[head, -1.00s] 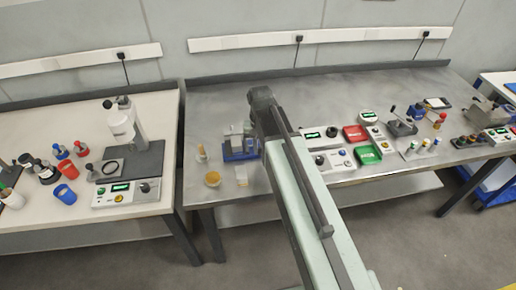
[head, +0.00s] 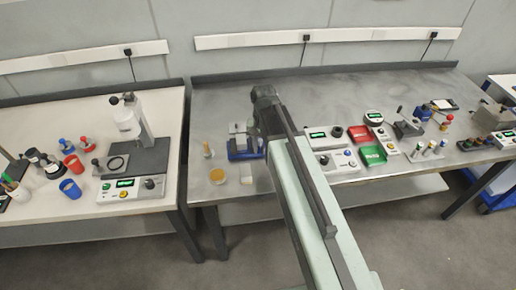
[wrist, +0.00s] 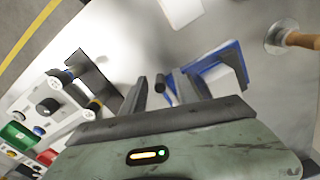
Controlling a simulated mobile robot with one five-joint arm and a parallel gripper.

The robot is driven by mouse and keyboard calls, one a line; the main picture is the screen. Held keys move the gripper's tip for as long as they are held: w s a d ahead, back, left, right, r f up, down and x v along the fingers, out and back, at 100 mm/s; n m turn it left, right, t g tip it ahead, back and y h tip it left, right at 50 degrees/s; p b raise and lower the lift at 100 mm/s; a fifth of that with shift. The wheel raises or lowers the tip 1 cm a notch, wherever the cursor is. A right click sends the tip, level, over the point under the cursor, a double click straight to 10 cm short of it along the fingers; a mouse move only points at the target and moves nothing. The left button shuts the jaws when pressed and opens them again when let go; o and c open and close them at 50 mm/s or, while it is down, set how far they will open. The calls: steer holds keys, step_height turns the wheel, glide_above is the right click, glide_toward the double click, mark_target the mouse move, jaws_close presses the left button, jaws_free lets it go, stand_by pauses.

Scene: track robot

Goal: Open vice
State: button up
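The vice (head: 243,148) has a blue base and pale grey jaws. It stands on the left part of the grey metal bench in the head view, partly hidden by my arm. In the wrist view its blue and white body (wrist: 217,76) lies just beyond the right finger. My gripper (wrist: 162,88) is open, its two fingers apart. A small dark rod-like part (wrist: 160,84), perhaps the vice handle, shows between the fingers; I cannot tell whether they touch it. In the head view my arm's dark end hides the fingertips.
A wooden-handled tool (head: 208,150), a round yellowish dish (head: 217,176) and a pale block (head: 246,174) lie near the vice. Right of my arm are a control box (head: 325,140), a red tray (head: 359,138) and a green tray (head: 373,155).

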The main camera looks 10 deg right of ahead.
mark_target(263, 147)
steer(key=shift+r, duration=0.1)
step_height(263, 147, up, 8)
steer(key=p, duration=0.8)
steer(key=shift+f, duration=0.2)
steer(key=shift+d, duration=0.2)
steer(key=s+d+n, duration=0.3)
steer(key=s+d, duration=0.1)
steer(key=s, duration=0.5)
steer(key=shift+n, duration=0.4)
